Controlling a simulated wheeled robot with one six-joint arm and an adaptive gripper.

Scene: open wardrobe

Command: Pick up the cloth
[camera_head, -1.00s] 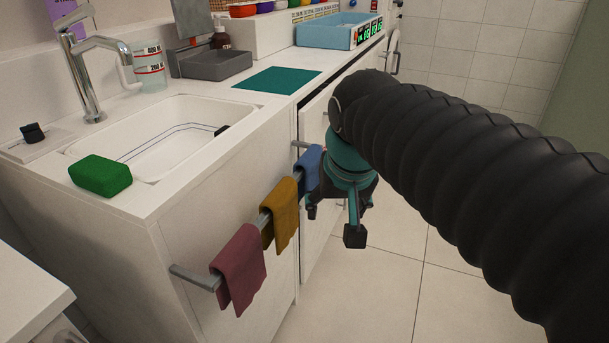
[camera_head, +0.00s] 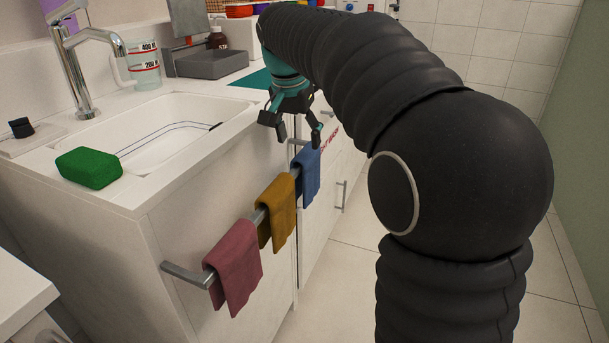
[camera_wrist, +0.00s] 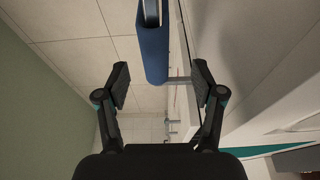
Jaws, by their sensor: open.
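Three cloths hang over a grey bar on the cabinet side: a pink cloth (camera_head: 234,265) nearest, a mustard cloth (camera_head: 277,210) in the middle and a blue cloth (camera_head: 309,176) farthest. My gripper (camera_head: 294,130) is open and empty, a little above the blue cloth in the head view. In the wrist view the blue cloth (camera_wrist: 153,45) is seen edge-on, ahead and roughly in line with the gap between my open fingers (camera_wrist: 161,80). I see no contact with it.
The bar (camera_head: 186,274) stands off the white cabinet, whose sink (camera_head: 165,135) is just left of my gripper. A green sponge (camera_head: 89,167) lies by the sink. A grey tray (camera_head: 211,63) and a measuring jug (camera_head: 144,66) stand behind. The floor at right is clear.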

